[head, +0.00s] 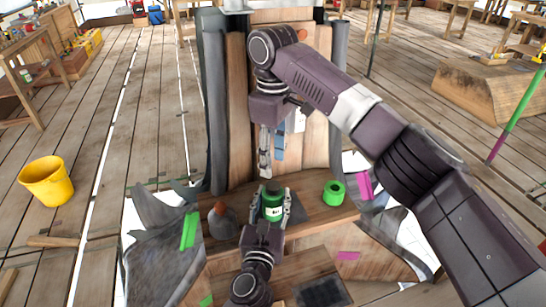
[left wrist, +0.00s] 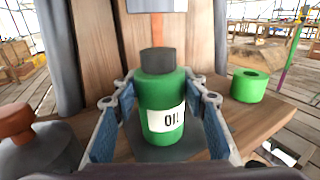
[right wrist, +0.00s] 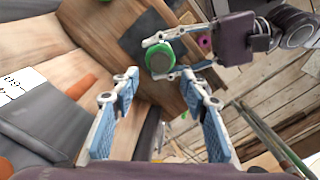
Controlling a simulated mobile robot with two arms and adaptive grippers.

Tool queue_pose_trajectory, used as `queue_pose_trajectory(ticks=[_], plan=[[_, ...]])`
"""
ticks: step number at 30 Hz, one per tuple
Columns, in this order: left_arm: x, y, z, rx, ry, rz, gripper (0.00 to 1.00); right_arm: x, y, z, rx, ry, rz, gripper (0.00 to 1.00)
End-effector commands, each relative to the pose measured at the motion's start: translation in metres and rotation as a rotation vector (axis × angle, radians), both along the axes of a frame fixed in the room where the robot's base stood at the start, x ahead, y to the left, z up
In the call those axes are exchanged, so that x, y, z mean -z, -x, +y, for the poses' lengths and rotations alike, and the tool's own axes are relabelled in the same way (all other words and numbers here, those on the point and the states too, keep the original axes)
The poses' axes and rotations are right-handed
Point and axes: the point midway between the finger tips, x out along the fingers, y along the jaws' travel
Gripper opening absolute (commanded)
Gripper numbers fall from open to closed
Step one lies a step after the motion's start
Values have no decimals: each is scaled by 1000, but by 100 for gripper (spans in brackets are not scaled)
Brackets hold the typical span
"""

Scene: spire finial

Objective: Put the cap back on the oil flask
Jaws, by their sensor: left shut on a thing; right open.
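The green oil flask (head: 272,207) stands upright on a wooden ledge, with its "OIL" label showing in the left wrist view (left wrist: 162,105). A dark grey cap (left wrist: 157,61) sits upright on its top; I cannot tell how tightly. My left gripper (head: 273,200) is shut on the flask's body, a finger on each side. The cap's top also shows from above in the right wrist view (right wrist: 159,61). My right gripper (head: 265,165) is open and empty above the flask. Its open fingers (right wrist: 160,95) show the flask beyond them.
A green ring (head: 334,193) stands right of the flask on the ledge (head: 312,215). A grey round thing with an orange top (head: 219,213) stands left of it. Upright wooden boards (head: 238,120) rise behind. A yellow bucket (head: 46,182) is on the floor at left.

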Motion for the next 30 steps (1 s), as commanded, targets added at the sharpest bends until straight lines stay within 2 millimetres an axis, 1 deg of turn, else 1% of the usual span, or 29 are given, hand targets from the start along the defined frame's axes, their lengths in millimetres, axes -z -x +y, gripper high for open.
queue_pose_trajectory(ticks=[5, 12, 15, 20, 28, 29, 30], plan=[[0, 0, 0, 0, 0, 0, 0, 21, 1, 0, -1, 1, 3, 41], [0, 0, 0, 0, 0, 0, 0, 58, 1, -1, 1, 1, 3, 41], [0, 0, 0, 0, 0, 0, 0, 69, 0, 0, 1, 0, 1, 41], [0, 0, 0, 0, 0, 0, 0, 78, 1, 0, 1, 0, 1, 41], [0, 0, 0, 0, 0, 0, 0, 78, 0, 0, 1, -1, 0, 41], [0, 0, 0, 0, 0, 0, 0, 78, 0, 0, 1, -1, 0, 39], [0, 0, 0, 0, 0, 0, 0, 78, 0, 0, 1, -1, 0, 35]])
